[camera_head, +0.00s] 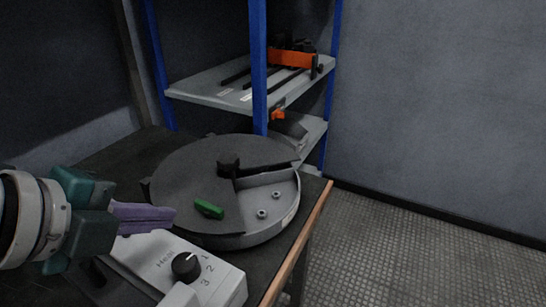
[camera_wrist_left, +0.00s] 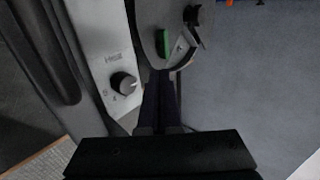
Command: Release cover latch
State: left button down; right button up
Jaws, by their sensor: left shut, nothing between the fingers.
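A round grey device with a flat cover (camera_head: 180,174) stands on the dark table. A cut-out on its right shows two small studs (camera_head: 269,203). A green tab (camera_head: 208,209) lies on the cover near its front edge, and it also shows in the left wrist view (camera_wrist_left: 162,43). A black raised piece (camera_head: 229,168) sits near the cover's middle. I cannot tell which of these is the latch. My left gripper (camera_head: 172,216) is shut and empty, its purple fingers left of the green tab and apart from it. My right gripper is not in view.
A white control box with a black knob (camera_head: 187,266) and printed numbers stands in front of the device, close below my left gripper. A blue-posted shelf (camera_head: 215,91) with an orange tool (camera_head: 292,58) stands behind. The tiled floor (camera_head: 420,240) at the right is clear.

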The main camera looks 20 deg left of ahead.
aim_at(215, 217)
pick_arm(q)
jog(key=b+x, duration=0.2)
jog(key=x, duration=0.6)
jog(key=shift+w+d+f, duration=0.15)
jog(key=shift+w+f, duration=0.1)
jog(key=shift+w, duration=0.05)
